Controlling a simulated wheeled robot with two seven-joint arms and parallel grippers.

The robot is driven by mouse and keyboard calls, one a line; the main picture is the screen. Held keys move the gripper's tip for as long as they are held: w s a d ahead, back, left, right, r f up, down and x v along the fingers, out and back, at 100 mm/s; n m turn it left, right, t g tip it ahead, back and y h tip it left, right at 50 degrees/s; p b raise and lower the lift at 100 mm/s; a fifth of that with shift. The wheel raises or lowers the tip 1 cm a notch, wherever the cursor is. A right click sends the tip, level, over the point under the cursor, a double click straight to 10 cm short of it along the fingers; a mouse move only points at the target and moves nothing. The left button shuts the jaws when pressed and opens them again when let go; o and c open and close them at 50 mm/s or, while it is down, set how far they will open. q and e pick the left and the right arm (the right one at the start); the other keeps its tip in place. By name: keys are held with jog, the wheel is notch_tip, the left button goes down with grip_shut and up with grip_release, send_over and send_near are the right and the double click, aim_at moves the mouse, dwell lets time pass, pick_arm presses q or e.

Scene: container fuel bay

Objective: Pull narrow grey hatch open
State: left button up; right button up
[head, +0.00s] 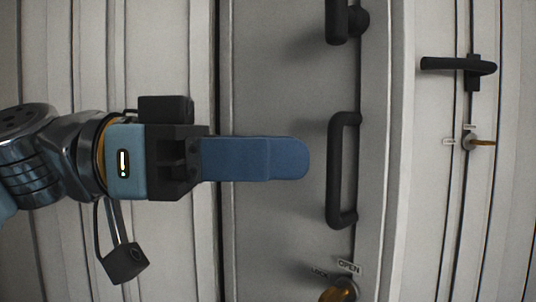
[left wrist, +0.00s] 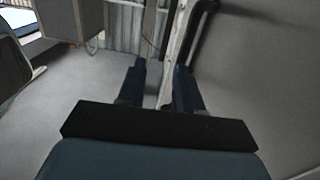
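The narrow grey hatch (head: 270,95) is a tall flat panel in the middle of the head view, and it looks shut. Its black upright bar handle (head: 336,170) is near the panel's right edge. My left gripper (head: 305,158) reaches in from the left, with its blue fingertips in front of the panel just left of the handle. The left wrist view shows the two fingers (left wrist: 160,82) apart, with nothing seen held between them. A dark bar (left wrist: 188,35), probably the handle, shows beyond the fingers there. My right gripper is in neither view.
A yellow-brown knob (head: 338,292) with "OPEN" labelling is below the handle. Another black fitting (head: 345,20) is above. A neighbouring door at the right has a black lever (head: 460,65) and a small brass key or knob (head: 480,142).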

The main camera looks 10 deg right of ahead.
pick_arm(q)
jog(key=a+b, duration=0.1)
jog(key=a, duration=1.1)
jog(key=shift+s+a, duration=0.15)
jog(key=shift+a, duration=0.15)
dwell(0.5)
